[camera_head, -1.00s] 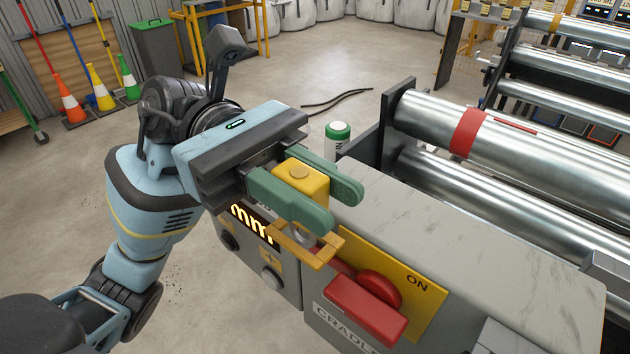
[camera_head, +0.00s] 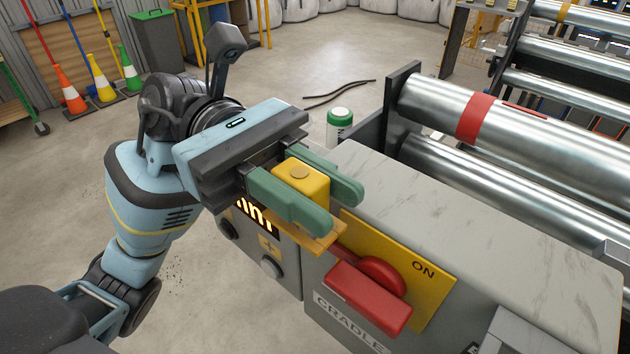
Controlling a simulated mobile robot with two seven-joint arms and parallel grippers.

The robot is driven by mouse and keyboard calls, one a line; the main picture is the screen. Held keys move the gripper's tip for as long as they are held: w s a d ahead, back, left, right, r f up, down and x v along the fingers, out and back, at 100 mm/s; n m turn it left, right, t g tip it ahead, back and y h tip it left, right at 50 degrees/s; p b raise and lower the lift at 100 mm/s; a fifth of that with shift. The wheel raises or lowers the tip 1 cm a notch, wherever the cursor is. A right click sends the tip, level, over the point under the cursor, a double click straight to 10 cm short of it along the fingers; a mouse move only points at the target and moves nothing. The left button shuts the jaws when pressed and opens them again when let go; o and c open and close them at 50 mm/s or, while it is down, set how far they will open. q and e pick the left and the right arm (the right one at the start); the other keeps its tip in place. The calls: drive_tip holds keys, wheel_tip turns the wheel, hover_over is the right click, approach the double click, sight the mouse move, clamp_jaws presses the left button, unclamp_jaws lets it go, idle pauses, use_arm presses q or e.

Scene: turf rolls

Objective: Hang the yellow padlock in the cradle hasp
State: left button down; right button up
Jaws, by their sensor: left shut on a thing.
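My left gripper (camera_head: 312,190) has its green fingers shut on the yellow padlock (camera_head: 301,178), whose body shows between them. The padlock's shackle is hidden below the fingers. The yellow hasp tab (camera_head: 322,246) sticks out right under the fingers, beside the red switch handle (camera_head: 368,295). The padlock is over the tab; I cannot tell whether the shackle passes through it. The yellow plate (camera_head: 425,285) behind the handle reads ON, and the grey box (camera_head: 345,322) below reads CRADLE. My right gripper is not in view.
A control panel with a lit display (camera_head: 254,217) and knobs is left of the box. A green-capped container (camera_head: 340,127) stands behind it. Large metal rollers (camera_head: 530,135) fill the right.

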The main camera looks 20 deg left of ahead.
use_arm(q)
drive_tip(key=shift+f, duration=0.35)
use_arm(e)
drive_tip(key=shift+s+f, duration=0.15)
drive_tip(key=shift+f, duration=0.1)
use_arm(q)
drive_tip(key=c, duration=1.1)
unclamp_jaws()
drive_tip(key=b+v, duration=0.1)
drive_tip(key=v, duration=0.1)
drive_tip(key=shift+w+a, duration=0.15)
drive_tip(key=shift+a, duration=0.2)
drive_tip(key=shift+b+v, duration=0.4)
drive_tip(key=shift+v, duration=2.15)
use_arm(e)
drive_tip(key=shift+w+f, duration=0.15)
drive_tip(key=shift+w, duration=0.85)
